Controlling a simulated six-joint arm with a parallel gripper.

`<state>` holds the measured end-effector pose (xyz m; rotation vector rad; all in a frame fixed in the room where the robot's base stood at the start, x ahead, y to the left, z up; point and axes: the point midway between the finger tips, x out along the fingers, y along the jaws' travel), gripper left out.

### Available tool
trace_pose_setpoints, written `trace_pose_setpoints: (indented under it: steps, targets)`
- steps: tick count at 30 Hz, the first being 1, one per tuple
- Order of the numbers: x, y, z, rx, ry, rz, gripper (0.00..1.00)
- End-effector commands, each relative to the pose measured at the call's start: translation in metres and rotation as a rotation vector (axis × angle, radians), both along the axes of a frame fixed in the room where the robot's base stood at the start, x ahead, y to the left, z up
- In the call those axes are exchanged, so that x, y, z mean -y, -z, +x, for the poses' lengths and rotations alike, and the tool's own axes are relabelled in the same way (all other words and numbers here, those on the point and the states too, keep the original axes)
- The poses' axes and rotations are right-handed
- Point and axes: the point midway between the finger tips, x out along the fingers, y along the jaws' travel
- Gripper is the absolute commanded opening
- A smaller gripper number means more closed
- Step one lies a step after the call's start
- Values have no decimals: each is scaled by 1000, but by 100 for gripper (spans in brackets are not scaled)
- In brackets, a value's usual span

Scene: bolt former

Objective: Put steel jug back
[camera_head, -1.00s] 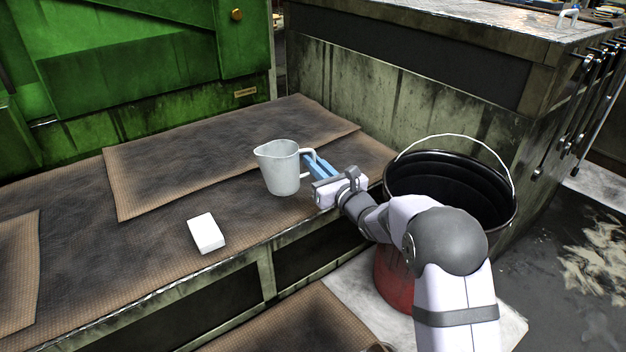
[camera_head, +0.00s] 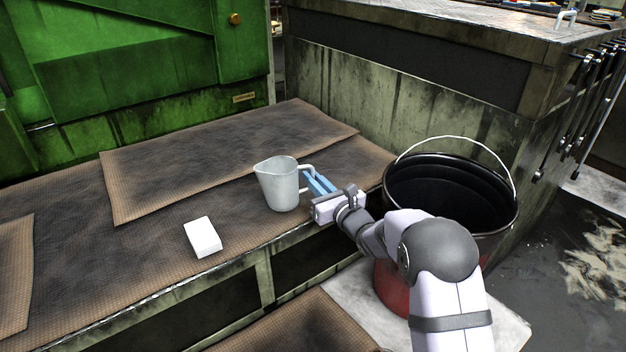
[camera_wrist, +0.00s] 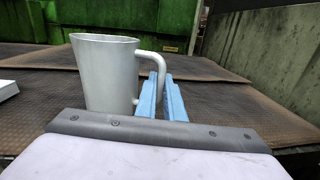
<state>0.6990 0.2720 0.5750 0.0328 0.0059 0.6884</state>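The steel jug (camera_head: 279,186) is a pale grey metal pitcher, upright near the front edge of the brown-matted bench (camera_head: 65,235). Its spout points left and its handle points right, towards my gripper. It also shows in the wrist view (camera_wrist: 105,75). My gripper (camera_head: 314,181) comes from the right, its blue fingers at the handle. In the wrist view the fingers (camera_wrist: 160,92) stand a narrow gap apart with the handle between them, so they look shut on it. I cannot tell whether the jug's base touches the mat.
A white box (camera_head: 202,237) lies on the bench left of the jug. A green machine (camera_head: 130,70) and a grimy wall (camera_head: 390,105) bound the back. The mat behind the jug is clear.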

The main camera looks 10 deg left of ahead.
Motion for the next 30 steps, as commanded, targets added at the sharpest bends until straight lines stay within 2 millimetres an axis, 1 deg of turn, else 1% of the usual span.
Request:
trace_pose_setpoints:
  steps: [1, 2, 11, 16, 18, 23, 30]
  targets:
    - [0, 0, 0, -1, 0, -1, 20]
    - [0, 0, 0, -1, 0, -1, 27]
    - [0, 0, 0, -1, 0, -1, 27]
    - [0, -6, 0, -1, 0, -1, 27]
    - [4, -3, -4, -3, 1, -3, 27]
    - [15, -5, -18, -3, 1, -1, 27]
    - [41, -5, -48, -4, 2, -2, 27]
